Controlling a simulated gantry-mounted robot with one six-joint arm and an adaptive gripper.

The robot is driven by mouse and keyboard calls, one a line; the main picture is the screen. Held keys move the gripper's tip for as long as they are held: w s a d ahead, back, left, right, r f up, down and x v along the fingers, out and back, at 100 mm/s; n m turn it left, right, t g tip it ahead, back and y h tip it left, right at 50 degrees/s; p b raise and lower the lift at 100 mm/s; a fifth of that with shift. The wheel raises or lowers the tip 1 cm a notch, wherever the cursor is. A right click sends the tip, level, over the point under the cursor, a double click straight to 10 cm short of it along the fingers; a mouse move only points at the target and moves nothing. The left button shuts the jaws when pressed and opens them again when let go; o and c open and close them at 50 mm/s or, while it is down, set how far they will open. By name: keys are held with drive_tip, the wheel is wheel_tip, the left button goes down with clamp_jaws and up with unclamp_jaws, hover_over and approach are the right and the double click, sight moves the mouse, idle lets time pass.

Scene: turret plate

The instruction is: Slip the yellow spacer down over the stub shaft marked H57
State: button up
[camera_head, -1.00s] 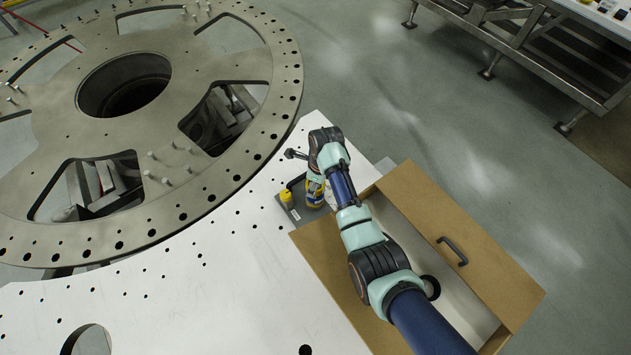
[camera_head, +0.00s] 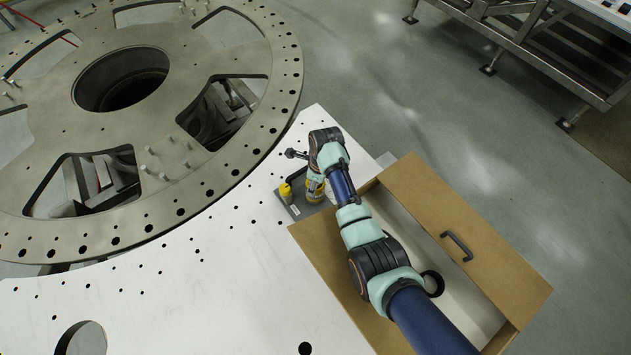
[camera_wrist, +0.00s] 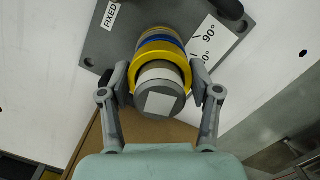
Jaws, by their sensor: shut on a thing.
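In the wrist view the yellow spacer (camera_wrist: 160,49) is a ring around a grey stub shaft (camera_wrist: 148,101). The shaft's end pokes through it towards the camera and bears a blank-looking white square; no H57 mark is readable. A blue band and a tan-yellow band show behind the spacer around the same shaft. My gripper (camera_wrist: 160,78) is shut on the spacer, one finger on each side. In the head view my gripper (camera_head: 316,188) is over the grey base plate (camera_head: 299,210), with yellow showing there; the shaft is mostly hidden.
A yellow-topped post (camera_head: 285,191) stands on the base plate just left of my gripper. The wrist view shows a FIXED label (camera_wrist: 110,15) and a 90° label (camera_wrist: 208,41). An open brown drawer (camera_head: 487,262) is at right, the large turret plate (camera_head: 215,175) at left.

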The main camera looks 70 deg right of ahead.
drive_tip(key=o, duration=1.3)
drive_tip(key=r, duration=0.4)
drive_tip(key=s+r, duration=0.1)
drive_tip(key=r, duration=0.7)
drive_tip(key=shift+s, duration=0.25)
